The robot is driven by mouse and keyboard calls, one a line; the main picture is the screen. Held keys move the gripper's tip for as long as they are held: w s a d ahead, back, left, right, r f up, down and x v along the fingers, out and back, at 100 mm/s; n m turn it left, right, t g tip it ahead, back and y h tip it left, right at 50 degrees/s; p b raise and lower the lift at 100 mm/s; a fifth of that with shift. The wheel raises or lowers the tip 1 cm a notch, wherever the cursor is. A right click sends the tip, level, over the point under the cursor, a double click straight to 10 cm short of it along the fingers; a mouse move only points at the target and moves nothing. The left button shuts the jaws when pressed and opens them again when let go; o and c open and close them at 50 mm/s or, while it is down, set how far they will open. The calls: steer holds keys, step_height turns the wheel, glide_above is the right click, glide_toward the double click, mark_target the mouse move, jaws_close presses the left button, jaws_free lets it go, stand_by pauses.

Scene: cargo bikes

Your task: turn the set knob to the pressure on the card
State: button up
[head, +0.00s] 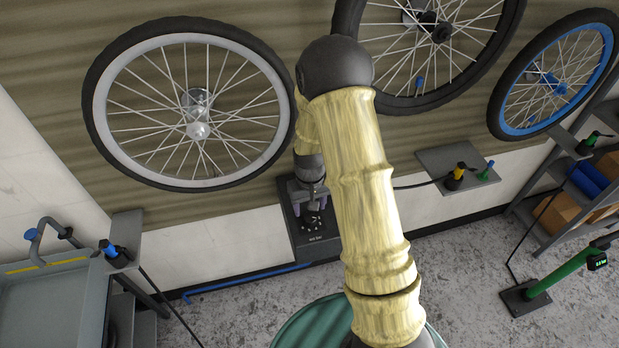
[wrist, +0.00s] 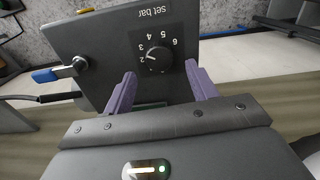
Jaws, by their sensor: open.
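The set knob (wrist: 157,60) is a small round black knob on a dark panel (wrist: 98,45) marked "set bar". Numbers 2 to 6 are visible around it, and its pale mark seems to point near 2. My gripper (wrist: 160,74) is open, its two purple fingers either side of the knob in the picture; I cannot tell whether they touch it. In the head view my gripper (head: 309,200) is over the wall panel (head: 301,239), partly hiding the dial. I cannot make out a card with a pressure on it.
Bicycle wheels hang on the wall, including a grey-rimmed one (head: 150,176) and a blue-rimmed one (head: 510,128). A small shelf (head: 440,158) is right of my arm. A green pump (head: 560,272) with a lit display stands at right. A grey basin (head: 45,300) is at left.

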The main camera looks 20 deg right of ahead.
mark_target(310, 216)
step_height(310, 216, up, 13)
steer(key=b, duration=0.1)
steer(key=shift+r, duration=0.2)
stand_by(0.5)
steer(key=s+r+t, duration=0.2)
steer(key=s, duration=1.2)
steer(key=shift+s+r+m+t, duration=0.3)
steer(key=shift+r+m, duration=0.05)
steer(key=shift+m, duration=0.05)
